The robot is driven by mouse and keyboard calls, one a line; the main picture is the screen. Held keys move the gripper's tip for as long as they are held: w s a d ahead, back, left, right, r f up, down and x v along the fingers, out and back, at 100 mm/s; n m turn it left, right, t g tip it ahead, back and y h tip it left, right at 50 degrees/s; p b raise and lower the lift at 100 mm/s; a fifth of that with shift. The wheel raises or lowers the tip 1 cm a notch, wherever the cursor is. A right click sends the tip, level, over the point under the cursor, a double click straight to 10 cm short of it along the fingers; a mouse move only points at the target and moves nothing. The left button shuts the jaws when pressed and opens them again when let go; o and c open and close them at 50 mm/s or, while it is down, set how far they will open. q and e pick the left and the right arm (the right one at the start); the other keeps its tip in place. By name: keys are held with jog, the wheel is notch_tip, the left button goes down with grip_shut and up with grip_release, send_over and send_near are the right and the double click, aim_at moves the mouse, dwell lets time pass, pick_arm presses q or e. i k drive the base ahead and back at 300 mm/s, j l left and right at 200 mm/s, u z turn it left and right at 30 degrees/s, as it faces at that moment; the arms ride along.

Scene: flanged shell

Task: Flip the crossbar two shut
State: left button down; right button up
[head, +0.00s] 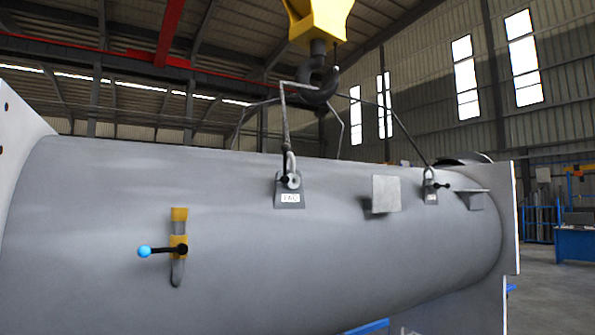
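A grey flanged shell (330,245) fills the lower view. On its near side, a short bar with a blue ball end (145,252) and a black end lies roughly level across a yellow-banded upright fitting (178,228). Farther right, a shackle (290,180) with a dark pin stands on a lug with a small white tag (290,198), whose lettering is too small to read surely. A second tagged lug (431,198) with a shackle and a black-knobbed pin is at the right. I cannot tell which of these is crossbar two. Neither gripper is in view.
A yellow crane block (318,20) with a dark hook (318,85) hangs above, its sling legs running down to the shell. A square plate (385,194) juts from the shell between the lugs. Flanges stand at both ends. Open floor (555,290) shows at right.

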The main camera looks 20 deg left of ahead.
aim_at(285, 160)
jog(key=i+j, duration=0.1)
jog(key=i, duration=0.4)
jog(key=i+j, duration=0.1)
jog(key=i, duration=0.35)
